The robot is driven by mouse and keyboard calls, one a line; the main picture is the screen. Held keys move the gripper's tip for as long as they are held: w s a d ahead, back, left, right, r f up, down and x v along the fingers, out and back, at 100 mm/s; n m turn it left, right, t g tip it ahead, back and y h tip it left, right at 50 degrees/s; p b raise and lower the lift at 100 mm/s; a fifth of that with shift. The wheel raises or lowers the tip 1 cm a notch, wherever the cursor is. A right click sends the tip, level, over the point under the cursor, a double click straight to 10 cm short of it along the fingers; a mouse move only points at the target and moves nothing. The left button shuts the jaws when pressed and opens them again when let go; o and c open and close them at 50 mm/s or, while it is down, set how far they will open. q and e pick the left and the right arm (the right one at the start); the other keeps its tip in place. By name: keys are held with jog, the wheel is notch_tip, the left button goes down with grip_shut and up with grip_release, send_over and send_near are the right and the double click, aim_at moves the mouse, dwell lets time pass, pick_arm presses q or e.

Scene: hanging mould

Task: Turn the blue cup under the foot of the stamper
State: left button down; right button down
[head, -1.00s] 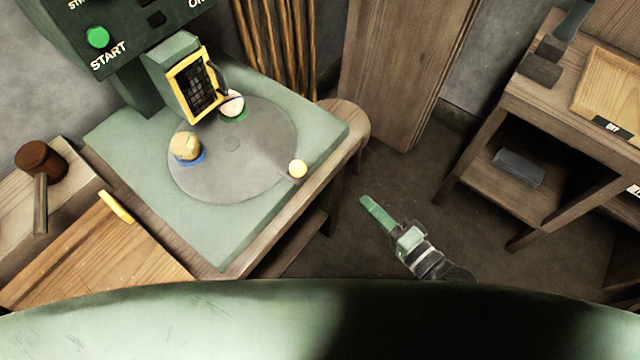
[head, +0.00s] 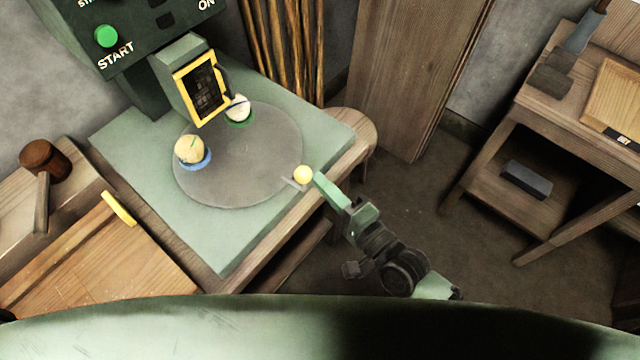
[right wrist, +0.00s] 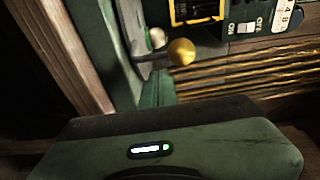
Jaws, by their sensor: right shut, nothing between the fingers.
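The blue cup (head: 207,162) stands on the left part of the round grey turntable (head: 245,175), with a tan rounded lump in it. A green cup (head: 238,123) with a pale lump sits at the turntable's back, close beside the stamper's yellow-framed dark part (head: 201,88). The stamper's foot is not clearly visible. A yellow ball knob (head: 303,174) stands on a short bar at the turntable's right edge; it also shows in the right wrist view (right wrist: 181,51). My right gripper (head: 318,180) is shut and empty, its tip right beside the knob; contact is unclear. My left gripper is out of view.
The green stamper housing has a START button (head: 106,36). A mallet (head: 43,165) and a wooden board with a yellow handle (head: 119,208) lie at left. A wooden shelf (head: 490,185) stands at right. Open floor lies between it and the stamper table.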

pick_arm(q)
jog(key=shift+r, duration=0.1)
pick_arm(e)
jog(key=shift+s+a, duration=0.25)
jog(key=shift+a, duration=0.2)
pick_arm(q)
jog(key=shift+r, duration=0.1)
pick_arm(e)
jog(key=shift+s, duration=0.15)
